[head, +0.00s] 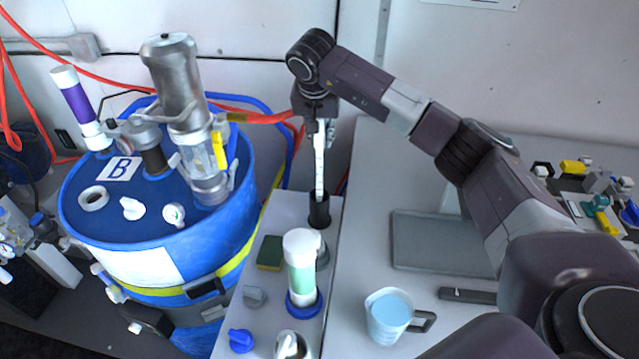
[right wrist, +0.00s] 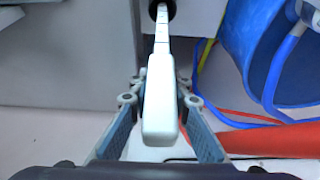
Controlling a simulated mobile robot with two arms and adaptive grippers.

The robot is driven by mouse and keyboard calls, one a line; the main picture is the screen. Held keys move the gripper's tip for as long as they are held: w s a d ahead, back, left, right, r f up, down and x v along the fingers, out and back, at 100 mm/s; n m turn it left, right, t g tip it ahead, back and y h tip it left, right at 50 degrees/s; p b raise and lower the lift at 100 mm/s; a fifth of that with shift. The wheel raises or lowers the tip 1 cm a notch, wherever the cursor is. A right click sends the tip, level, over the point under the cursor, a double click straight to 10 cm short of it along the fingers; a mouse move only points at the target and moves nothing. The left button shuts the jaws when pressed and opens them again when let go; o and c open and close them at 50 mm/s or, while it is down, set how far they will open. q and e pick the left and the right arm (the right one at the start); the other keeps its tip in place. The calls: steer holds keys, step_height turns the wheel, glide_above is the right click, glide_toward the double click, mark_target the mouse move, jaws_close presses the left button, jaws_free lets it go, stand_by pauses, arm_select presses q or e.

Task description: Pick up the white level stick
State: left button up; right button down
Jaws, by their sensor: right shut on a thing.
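The white level stick (head: 319,165) stands upright on the narrow grey shelf beside the blue drum. Its lower end goes into a black cylindrical holder (head: 319,211), so the tip is hidden. My right gripper (head: 320,128) is above the holder, shut on the stick's upper part. In the right wrist view, the stick's thick white handle (right wrist: 160,105) lies between the two fingers of the gripper (right wrist: 160,88). The thinner marked part runs away to the black holder (right wrist: 162,8). My left gripper is not in view.
The blue drum (head: 240,205) marked B carries a metal pump (head: 176,85). A white and green bottle (head: 301,270), a sponge (head: 270,252) and knobs share the shelf. A jug of blue liquid (head: 388,315) and a flat grey tray (head: 440,242) are on the table.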

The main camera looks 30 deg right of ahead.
steer(key=shift+r, duration=0.15)
steer(key=shift+w+r+b, duration=0.1)
steer(key=shift+r+b, duration=0.2)
steer(key=shift+r, duration=0.3)
step_height(320, 180, up, 19)
steer(key=b, duration=0.3)
steer(key=shift+f, duration=0.2)
